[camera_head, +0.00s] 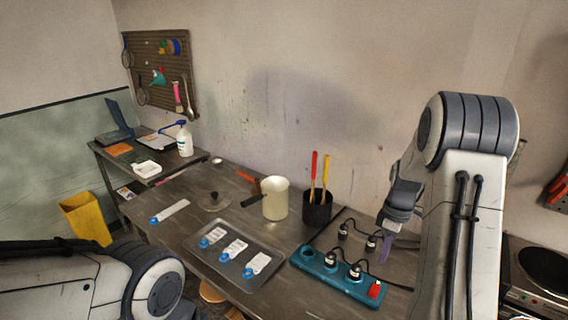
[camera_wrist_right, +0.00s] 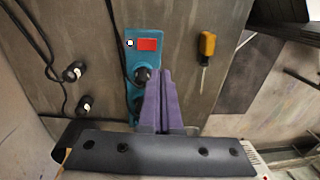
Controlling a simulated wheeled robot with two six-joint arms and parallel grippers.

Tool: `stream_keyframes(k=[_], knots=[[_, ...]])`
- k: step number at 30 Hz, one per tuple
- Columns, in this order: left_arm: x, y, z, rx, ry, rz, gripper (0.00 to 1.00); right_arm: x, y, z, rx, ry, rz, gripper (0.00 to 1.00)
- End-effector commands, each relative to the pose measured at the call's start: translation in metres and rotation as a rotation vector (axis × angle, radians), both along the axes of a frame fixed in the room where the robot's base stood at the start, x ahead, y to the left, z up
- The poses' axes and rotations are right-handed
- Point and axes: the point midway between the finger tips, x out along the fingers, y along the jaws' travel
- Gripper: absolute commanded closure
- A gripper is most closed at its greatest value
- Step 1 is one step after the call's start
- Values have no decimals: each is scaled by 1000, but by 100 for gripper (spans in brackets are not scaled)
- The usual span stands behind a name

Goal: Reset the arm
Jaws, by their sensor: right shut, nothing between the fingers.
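My right gripper (camera_head: 386,248) hangs above the table at the right, beside the teal power strip (camera_head: 310,262). Its purple fingers (camera_wrist_right: 160,95) are together in the right wrist view, with nothing between them. The strip (camera_wrist_right: 128,65), with its red switch (camera_wrist_right: 148,44), lies below and partly behind the fingers. My right arm rises from the lower right of the head view, bent at a large grey joint. My left arm shows only as a link at the lower left; its gripper is out of view.
Two black plugs (camera_head: 342,232) stand behind the strip. A yellow-handled screwdriver (camera_wrist_right: 206,48) lies right of the fingers in the wrist view. A grey tray (camera_head: 207,256) holds three labelled tags. A cream pot (camera_head: 275,205) and a black tool cup (camera_head: 316,212) stand behind. A hotplate (camera_head: 545,268) is far right.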

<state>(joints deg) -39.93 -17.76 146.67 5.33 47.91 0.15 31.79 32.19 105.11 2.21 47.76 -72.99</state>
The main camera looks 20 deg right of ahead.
Motion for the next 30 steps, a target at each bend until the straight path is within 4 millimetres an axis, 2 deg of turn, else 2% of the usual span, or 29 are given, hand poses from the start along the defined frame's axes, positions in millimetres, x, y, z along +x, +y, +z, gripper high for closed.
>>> stream_keyframes(k=[2,5,8,10,12,15,18,21,24,27,30], knots=[[0,0,-1,0,0,0,50,2,8,2,-1,-1,3,100],[0,0,-5,0,0,0,50,8,40,11,-8,-8,8,100],[0,0,-10,0,0,0,50,9,100,27,-18,-17,11,100],[0,0,-15,0,0,0,50,1,151,38,-23,-27,8,100],[0,0,-20,0,0,-1,50,-16,199,48,-26,-36,3,100],[0,0,-26,0,0,-1,50,-51,257,57,-22,-47,-6,100],[0,0,-32,0,0,-1,50,-96,302,62,-13,-56,-16,100],[0,0,-37,0,0,-2,50,-140,329,63,-2,-61,-25,100],[0,0,-40,0,0,-2,50,-176,342,61,7,-60,-37,100],[0,0,-42,0,0,-2,50,-199,348,58,14,-58,-46,100],[0,0,-42,0,0,-2,50,-209,347,57,18,-56,-54,100]])
